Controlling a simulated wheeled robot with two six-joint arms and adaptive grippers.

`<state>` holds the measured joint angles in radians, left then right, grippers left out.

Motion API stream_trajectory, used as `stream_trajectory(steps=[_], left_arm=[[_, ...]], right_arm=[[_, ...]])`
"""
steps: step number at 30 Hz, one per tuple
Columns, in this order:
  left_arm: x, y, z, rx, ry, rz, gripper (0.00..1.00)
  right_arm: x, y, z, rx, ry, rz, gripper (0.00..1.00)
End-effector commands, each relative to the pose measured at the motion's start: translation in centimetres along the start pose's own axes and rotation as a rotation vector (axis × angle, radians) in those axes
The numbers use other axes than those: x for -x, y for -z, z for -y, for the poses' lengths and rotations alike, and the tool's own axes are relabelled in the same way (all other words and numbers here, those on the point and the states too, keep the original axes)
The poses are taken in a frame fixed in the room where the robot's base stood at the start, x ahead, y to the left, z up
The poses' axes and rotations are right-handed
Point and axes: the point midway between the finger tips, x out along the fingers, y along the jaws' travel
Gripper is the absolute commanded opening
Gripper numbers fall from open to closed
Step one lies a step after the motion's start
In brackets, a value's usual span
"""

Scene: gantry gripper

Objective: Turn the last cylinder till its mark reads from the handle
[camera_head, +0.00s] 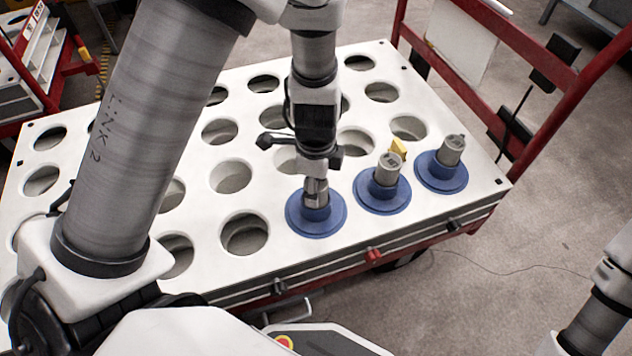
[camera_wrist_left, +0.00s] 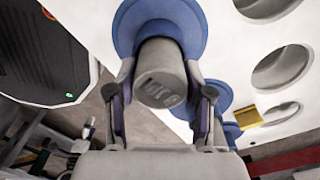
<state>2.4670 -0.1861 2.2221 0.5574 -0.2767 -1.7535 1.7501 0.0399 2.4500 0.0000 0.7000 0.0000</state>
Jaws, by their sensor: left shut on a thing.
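Three grey cylinders stand upright in blue round holders along the front right edge of a white board with holes. My left gripper (camera_head: 317,190) is shut on the leftmost cylinder (camera_wrist_left: 162,58), pointing down at it from above. In the left wrist view its fingers (camera_wrist_left: 163,105) press on both sides of the cylinder, whose end face carries a dark mark, too small to read surely. Its blue holder (camera_head: 316,226) sits on the board. The middle cylinder (camera_head: 387,168) and the right cylinder (camera_head: 452,150) stand free. My right gripper is not in view.
The white board (camera_head: 280,262) has several empty round holes. A red tubular frame (camera_head: 572,115) rises at the cart's right side. A yellow block (camera_head: 398,148) is beside the middle cylinder. Grey floor (camera_head: 540,240) is open to the right.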

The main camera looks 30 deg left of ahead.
Motion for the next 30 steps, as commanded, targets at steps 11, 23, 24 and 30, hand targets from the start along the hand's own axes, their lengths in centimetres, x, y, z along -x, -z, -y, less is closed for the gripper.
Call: stream_trajectory(steps=[11, 23, 24, 30], left_arm=[[0.1, 0.0, 0.0, 0.264, 0.0, 0.0, 0.0], [0.2, 0.0, 0.0, 0.499, 0.0, 0.0, 0.0], [0.1, 0.0, 0.0, 0.519, 0.0, 0.0, 0.0], [0.0, 0.0, 0.0, 0.526, 0.001, 0.0, 0.0]], right_arm=[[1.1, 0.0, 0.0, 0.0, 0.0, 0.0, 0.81], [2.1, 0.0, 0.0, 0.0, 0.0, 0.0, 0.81], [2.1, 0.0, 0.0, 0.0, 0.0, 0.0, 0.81], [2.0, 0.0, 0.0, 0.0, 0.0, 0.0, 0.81]])
